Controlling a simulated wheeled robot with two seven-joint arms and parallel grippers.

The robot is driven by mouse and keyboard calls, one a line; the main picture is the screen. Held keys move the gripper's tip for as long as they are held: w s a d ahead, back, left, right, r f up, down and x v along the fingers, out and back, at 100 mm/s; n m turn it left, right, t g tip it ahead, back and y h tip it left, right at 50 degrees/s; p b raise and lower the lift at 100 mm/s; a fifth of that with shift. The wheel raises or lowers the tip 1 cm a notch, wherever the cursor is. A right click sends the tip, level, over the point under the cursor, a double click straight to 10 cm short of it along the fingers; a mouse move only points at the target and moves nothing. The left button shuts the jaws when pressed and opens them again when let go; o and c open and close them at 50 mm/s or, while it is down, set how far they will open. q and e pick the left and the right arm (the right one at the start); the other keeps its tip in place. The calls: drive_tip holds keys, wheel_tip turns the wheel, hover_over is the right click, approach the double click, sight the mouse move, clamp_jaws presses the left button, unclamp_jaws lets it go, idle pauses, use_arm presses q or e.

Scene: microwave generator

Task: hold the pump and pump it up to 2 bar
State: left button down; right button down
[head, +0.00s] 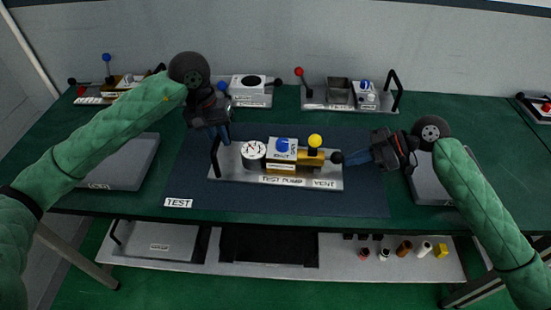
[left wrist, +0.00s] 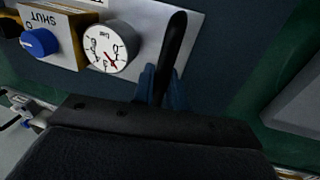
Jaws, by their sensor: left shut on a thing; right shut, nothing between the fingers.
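The test pump (head: 225,164) is a pale plate on the dark mat, with a white round gauge (head: 253,151), a blue knob (head: 282,145) on a box, a yellow-topped knob (head: 315,141) and a brass body. My left gripper (head: 221,139) is shut on the black upright handle (head: 214,158) at the plate's left end. The handle (left wrist: 173,50) also runs between its fingers in the left wrist view. The gauge's red needle (left wrist: 111,63) shows there, but its value is too small to read. My right gripper (head: 350,159) is shut and empty, its fingertips beside the black pump knob (head: 337,158); contact is unclear.
The mat (head: 350,202) carries a TEST label (head: 178,203). Grey trays flank it at left (head: 125,165) and right (head: 432,188). Other devices stand along the back, including a plate with a red-knobbed lever (head: 318,103). A lower shelf (head: 335,262) holds small parts.

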use_arm(q)
drive_tip(key=shift+f, duration=0.1)
use_arm(e)
drive_tip(key=shift+s+d, duration=0.15)
drive_tip(key=shift+d, duration=2.7)
drive_tip(key=shift+a, duration=0.15)
drive_tip(key=shift+d, duration=0.2)
drive_tip(key=shift+s+d+r, duration=0.1)
drive_tip(key=shift+d+r, duration=0.65)
drive_tip(key=shift+r, duration=0.25)
drive_tip(key=shift+d+r, duration=0.7)
drive_tip(key=shift+r, duration=0.25)
drive_tip(key=v, duration=1.2)
